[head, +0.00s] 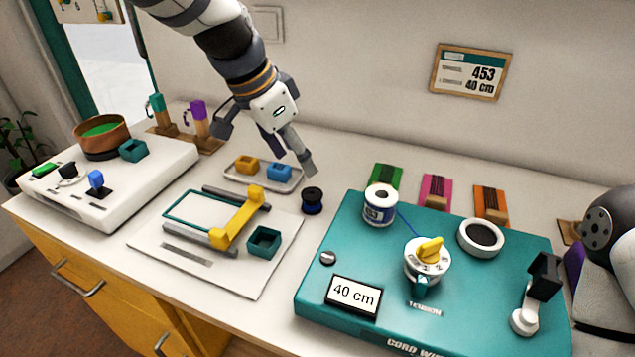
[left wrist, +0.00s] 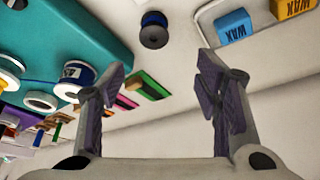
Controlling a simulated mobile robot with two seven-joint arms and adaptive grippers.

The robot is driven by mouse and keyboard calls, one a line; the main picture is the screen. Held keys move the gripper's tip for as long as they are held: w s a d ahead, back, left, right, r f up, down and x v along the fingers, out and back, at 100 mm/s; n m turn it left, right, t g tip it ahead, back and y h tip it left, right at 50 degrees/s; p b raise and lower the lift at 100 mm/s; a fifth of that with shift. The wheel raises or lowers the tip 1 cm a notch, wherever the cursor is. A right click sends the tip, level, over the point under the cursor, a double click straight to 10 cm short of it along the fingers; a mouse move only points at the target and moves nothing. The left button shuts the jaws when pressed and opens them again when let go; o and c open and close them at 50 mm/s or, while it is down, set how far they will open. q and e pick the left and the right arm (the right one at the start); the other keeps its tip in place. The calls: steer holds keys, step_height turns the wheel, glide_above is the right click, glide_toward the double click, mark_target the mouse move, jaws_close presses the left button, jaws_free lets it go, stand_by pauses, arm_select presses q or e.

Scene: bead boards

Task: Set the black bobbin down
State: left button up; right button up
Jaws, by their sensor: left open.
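The black bobbin (head: 312,201), with dark blue cord around its middle, stands upright on the white table between the wax tray and the teal winder board. It also shows in the left wrist view (left wrist: 154,32), beyond my fingers and clear of them. My left gripper (head: 266,150) is open and empty, above the table behind and left of the bobbin. Its two spread fingers show in the left wrist view (left wrist: 160,85) with nothing between them. My right gripper is not in view; a grey part of my right arm shows at the right edge.
A tray (head: 234,178) with yellow and blue wax blocks lies left of the bobbin. The teal winder board (head: 335,245) carries a labelled cord spool (head: 380,205), a dial and a crank. A white board (head: 180,255) with a yellow bar lies at front left.

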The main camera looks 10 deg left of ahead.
mark_target(313, 193)
arm_select(q)
steer(key=x, duration=0.3)
steer(key=s+x, duration=0.1)
steer(key=x, duration=0.5)
steer(key=shift+s+f+b, duration=0.25)
steer(key=shift+f+b, duration=0.1)
steer(key=shift+f, duration=0.15)
steer(key=shift+w+d+f, duration=0.15)
steer(key=shift+w+f, duration=0.1)
steer(key=shift+f, duration=0.1)
steer(key=shift+r, duration=0.1)
steer(key=c, duration=1.1)
steer(key=shift+o, duration=0.2)
